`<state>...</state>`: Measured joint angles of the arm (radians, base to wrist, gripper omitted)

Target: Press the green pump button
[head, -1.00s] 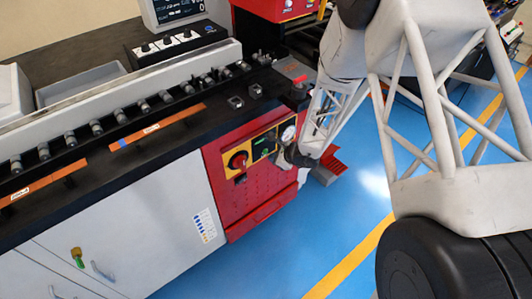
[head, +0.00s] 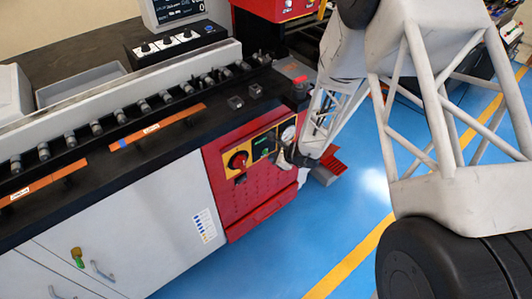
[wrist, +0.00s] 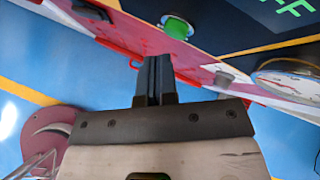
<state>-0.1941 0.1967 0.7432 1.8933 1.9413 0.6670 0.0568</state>
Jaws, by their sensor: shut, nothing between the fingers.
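The green pump button (wrist: 176,27) shows in the wrist view as a round green cap on the dark panel, beyond my fingertips and a little to the right. In the head view a small green spot (head: 265,153) on the dark panel appears to be it. My gripper (wrist: 154,60) is shut and empty, its two dark fingers side by side. A gap seems to remain between the fingertips and the button, but its depth is hard to judge. In the head view my gripper (head: 283,160) is at the panel's right side, small and partly blurred.
A round gauge (wrist: 290,80) is right of my fingers in the wrist view. A red knob (head: 238,160) is left of the dark panel on the red cabinet (head: 250,200). A red pedal (head: 332,158) is near the floor to the right. Blue floor is open in front.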

